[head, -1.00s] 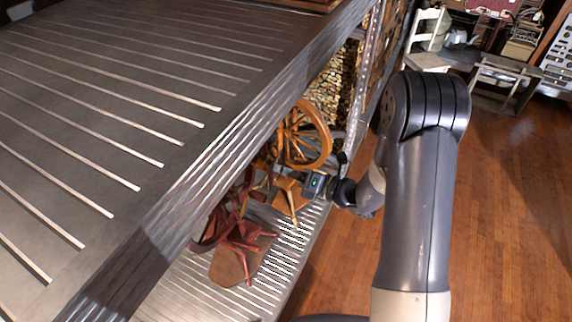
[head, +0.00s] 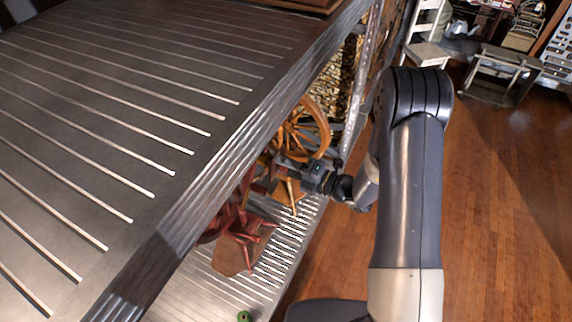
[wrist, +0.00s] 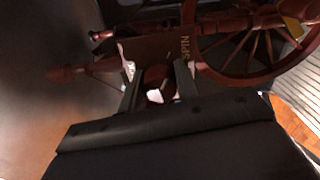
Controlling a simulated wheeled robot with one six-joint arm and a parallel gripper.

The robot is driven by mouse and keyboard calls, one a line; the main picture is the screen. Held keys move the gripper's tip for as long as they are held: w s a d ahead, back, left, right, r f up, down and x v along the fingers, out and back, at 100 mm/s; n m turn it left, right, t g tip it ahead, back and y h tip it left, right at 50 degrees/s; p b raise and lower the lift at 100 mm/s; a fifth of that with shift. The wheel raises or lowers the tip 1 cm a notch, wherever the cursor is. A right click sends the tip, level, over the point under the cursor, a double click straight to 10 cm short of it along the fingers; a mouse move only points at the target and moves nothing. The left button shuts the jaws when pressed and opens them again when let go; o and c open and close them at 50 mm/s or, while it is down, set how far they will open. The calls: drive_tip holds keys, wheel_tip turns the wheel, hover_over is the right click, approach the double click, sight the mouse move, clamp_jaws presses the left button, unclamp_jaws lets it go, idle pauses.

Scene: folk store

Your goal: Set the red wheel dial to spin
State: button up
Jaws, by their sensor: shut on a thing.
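The red spinning wheel (head: 240,222) stands on a slatted metal shelf, its upper part hidden by the shelf above. In the wrist view, a dark red spoked wheel (wrist: 262,45) fills the upper right. Beside it is a brown panel (wrist: 165,46) with sideways lettering that reads SPIN. A small round red-brown dial (wrist: 156,76) sits in front of this panel, between my fingers. My gripper (wrist: 159,82) is shut on the dial. In the head view my gripper (head: 284,170) reaches under the upper shelf, in front of the orange wheel. Which way the dial points cannot be told.
An orange spinning wheel (head: 303,130) stands just behind my gripper. The upper shelf (head: 120,110) overhangs from the left. A small green thing (head: 244,316) lies at the bottom. Wooden floor (head: 490,210) is open at right; a white chair (head: 427,50) stands farther back.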

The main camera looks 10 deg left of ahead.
drive_tip(key=o, duration=1)
drive_tip(key=b+v, duration=0.2)
drive_tip(key=v, duration=0.8)
drive_tip(key=shift+s+d, duration=0.2)
drive_tip(key=shift+d, duration=0.15)
drive_tip(key=shift+a, duration=0.1)
drive_tip(key=p+x, duration=0.2)
drive_tip(key=x, duration=0.7)
drive_tip(key=shift+w+a, duration=0.15)
drive_tip(key=shift+a, duration=0.15)
drive_tip(key=shift+w+a, duration=0.2)
drive_tip(key=shift+a, duration=0.25)
drive_tip(key=shift+d, duration=0.1)
